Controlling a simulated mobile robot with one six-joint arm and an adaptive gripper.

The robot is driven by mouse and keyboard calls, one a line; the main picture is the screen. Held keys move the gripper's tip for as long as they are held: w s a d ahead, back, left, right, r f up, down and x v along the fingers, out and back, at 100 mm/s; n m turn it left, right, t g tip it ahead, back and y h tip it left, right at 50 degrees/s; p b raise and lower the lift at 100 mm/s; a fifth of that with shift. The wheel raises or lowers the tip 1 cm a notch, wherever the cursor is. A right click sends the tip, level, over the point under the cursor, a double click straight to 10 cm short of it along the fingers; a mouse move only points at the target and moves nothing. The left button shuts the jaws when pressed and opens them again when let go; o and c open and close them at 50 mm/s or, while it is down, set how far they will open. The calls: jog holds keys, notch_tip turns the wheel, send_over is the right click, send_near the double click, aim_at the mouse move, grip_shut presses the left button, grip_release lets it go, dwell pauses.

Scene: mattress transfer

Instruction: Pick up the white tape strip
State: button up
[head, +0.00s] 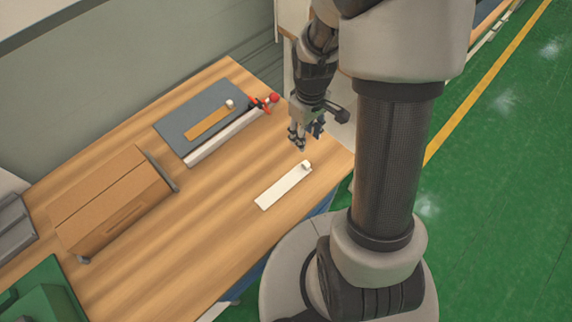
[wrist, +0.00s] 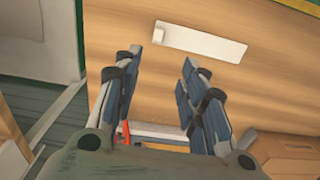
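The white tape strip (head: 283,187) lies flat on the wooden table near its front right edge in the head view, with a small white block at its upper right end. It also shows near the top of the wrist view (wrist: 205,43), with the small block at its left end. My gripper (head: 298,144) hangs above the table, above and slightly left of the block end in the head view. In the wrist view my gripper (wrist: 160,57) has its fingers spread apart with nothing between them, and the strip lies beyond the fingertips.
A dark grey board (head: 180,115) carrying an orange-brown strip (head: 207,124) lies at the back, beside a white bar (head: 225,137) and a red-handled item (head: 265,103). A brown box (head: 112,203) stands left. A green item (head: 45,295) is at lower left. The table (head: 200,230) between is clear.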

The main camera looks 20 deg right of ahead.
jog(key=b, duration=0.3)
send_over(304, 162)
notch_tip(304, 162, down, 10)
jog(key=shift+a+r, duration=0.15)
jog(key=shift+r, duration=0.1)
jog(key=shift+w+d+f+b, duration=0.15)
jog(key=shift+f+b, duration=0.4)
jog(key=shift+f, duration=0.8)
jog(key=shift+s+d+f+b, duration=0.1)
jog(key=shift+f+b, duration=0.45)
jog(key=shift+f, duration=0.8)
jog(key=c, duration=0.8)
